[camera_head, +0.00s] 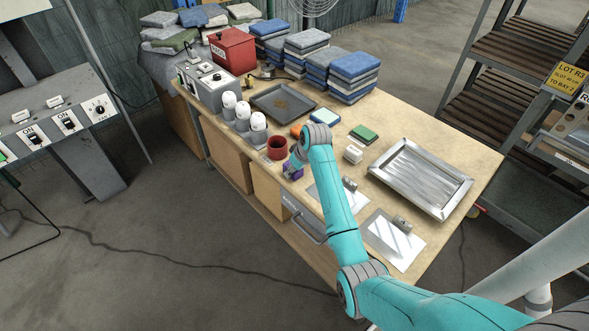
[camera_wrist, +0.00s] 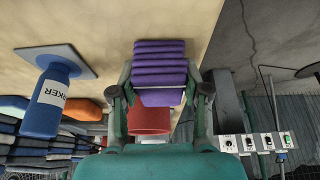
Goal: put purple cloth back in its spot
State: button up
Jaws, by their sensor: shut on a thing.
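The purple cloth (camera_head: 291,172) is a folded stack of layers. It is at the front edge of the wooden table, partly hidden by my arm in the head view. In the wrist view the purple cloth (camera_wrist: 160,65) sits between the two fingers of my gripper (camera_wrist: 161,90), which is shut on it. My gripper (camera_head: 294,166) is low at the table's edge, just in front of a red cup (camera_head: 277,148). I cannot tell whether the cloth touches the table.
A metal tray (camera_head: 425,180) fills the table's right end. A green pad (camera_head: 363,134), a white object (camera_head: 353,154) and white-topped bottles (camera_head: 258,121) stand nearby. A blue marker bottle (camera_wrist: 50,105) shows in the wrist view. Folded cloth stacks (camera_head: 350,78) stand at the back.

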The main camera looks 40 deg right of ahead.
jog(key=shift+f, duration=0.1)
jog(key=o, duration=1.2)
jog(key=v, duration=1.2)
jog(key=shift+s, duration=0.1)
